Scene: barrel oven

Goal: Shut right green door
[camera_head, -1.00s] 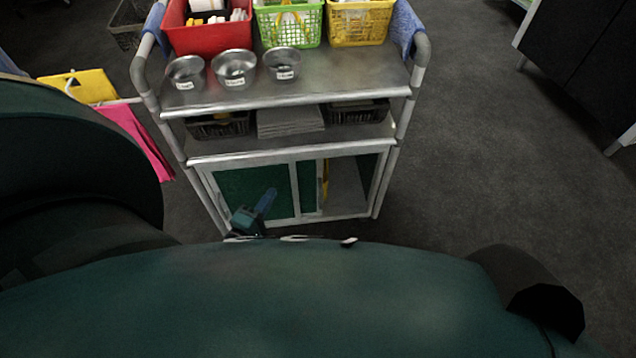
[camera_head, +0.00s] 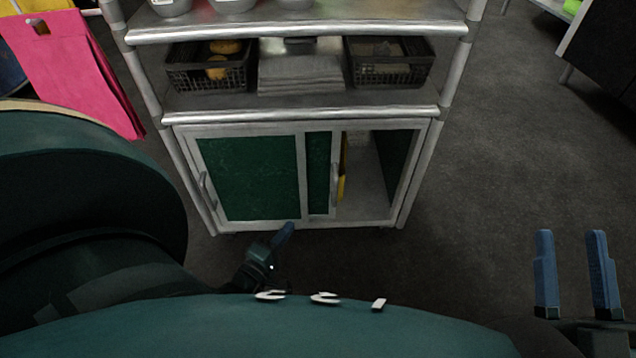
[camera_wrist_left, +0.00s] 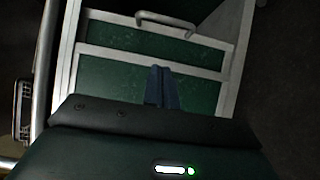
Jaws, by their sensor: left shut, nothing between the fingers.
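The right green door (camera_head: 319,172) is a narrow green strip in a grey frame, slid left partly behind the left green door (camera_head: 248,178). Its handle (camera_head: 334,183) is on its right edge. The opening to its right shows the cabinet inside. My left gripper (camera_head: 285,232) is shut and empty, low in front of the left door. In the left wrist view, its closed fingers (camera_wrist_left: 161,88) lie over the left door's panel, with the right door (camera_wrist_left: 150,42) and handle (camera_wrist_left: 167,20) above; contact cannot be told. My right gripper (camera_head: 573,262) is open and empty, right of the cart.
The metal cart (camera_head: 290,118) has a shelf with two black baskets (camera_head: 210,78) and a grey stack (camera_head: 300,75) above the cabinet. Pink cloth (camera_head: 75,70) hangs at the left. Something yellow (camera_head: 343,165) shows inside the opening. Floor right of the cart is clear.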

